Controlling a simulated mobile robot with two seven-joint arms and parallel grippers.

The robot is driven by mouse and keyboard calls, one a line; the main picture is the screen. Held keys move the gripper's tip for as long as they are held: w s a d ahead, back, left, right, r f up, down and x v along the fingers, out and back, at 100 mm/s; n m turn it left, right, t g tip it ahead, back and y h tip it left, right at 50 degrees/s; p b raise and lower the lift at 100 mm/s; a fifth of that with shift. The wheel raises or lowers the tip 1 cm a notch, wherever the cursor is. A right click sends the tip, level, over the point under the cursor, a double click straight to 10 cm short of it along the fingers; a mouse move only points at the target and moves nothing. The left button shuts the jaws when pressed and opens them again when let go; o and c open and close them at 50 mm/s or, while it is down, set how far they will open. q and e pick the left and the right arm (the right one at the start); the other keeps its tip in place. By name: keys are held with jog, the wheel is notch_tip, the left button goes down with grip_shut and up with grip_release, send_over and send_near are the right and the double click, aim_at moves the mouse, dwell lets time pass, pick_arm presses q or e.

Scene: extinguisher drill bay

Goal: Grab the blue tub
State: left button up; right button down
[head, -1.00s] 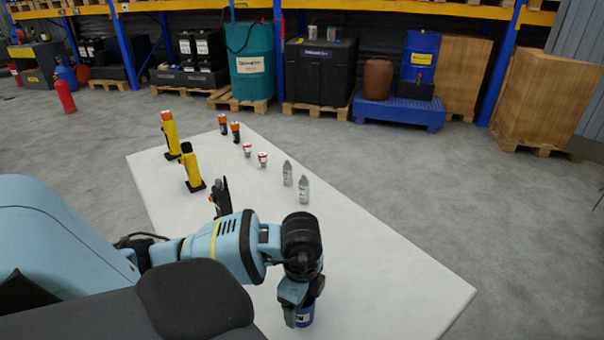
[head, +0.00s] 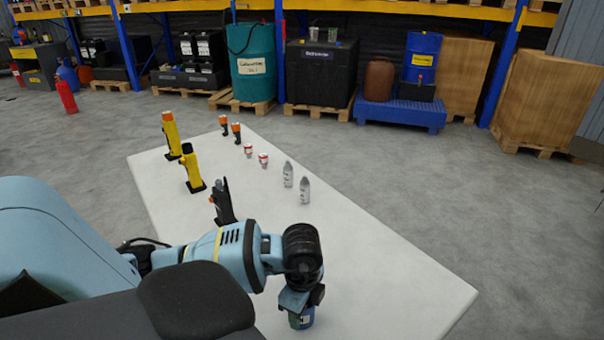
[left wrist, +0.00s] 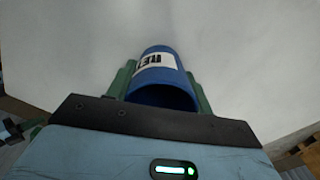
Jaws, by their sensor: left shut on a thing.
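The blue tub (head: 304,317) is at the near end of the white table in the head view, with a white label on its side. It also shows in the left wrist view (left wrist: 163,62), where its open dark mouth faces the camera. My left gripper (head: 297,316) points down at the tub, and its green fingers lie on both sides of it and are shut on it. In the left wrist view the fingers (left wrist: 161,88) flank the tub closely. Whether the tub's base touches the table is hard to tell. My right gripper is not in view.
On the white table (head: 370,270) stand two grey bottles (head: 296,183), two red-and-white small items (head: 256,158), two orange-and-black items (head: 230,129), two yellow-and-black devices (head: 181,150) and a black item (head: 222,203). The table's right side is clear.

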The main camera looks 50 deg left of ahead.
pick_arm(q)
jog(key=shift+r, duration=0.1)
jog(key=shift+r, duration=0.5)
notch_tip(320, 180, up, 2)
jog(key=shift+r, duration=0.15)
jog(key=s+d, duration=0.3)
jog(key=s, duration=0.1)
jog(key=s+d+r, duration=0.1)
jog(key=s+d, duration=0.6)
jog(key=s, duration=0.1)
jog(key=shift+s+d+r, duration=0.15)
jog(key=shift+r, duration=0.1)
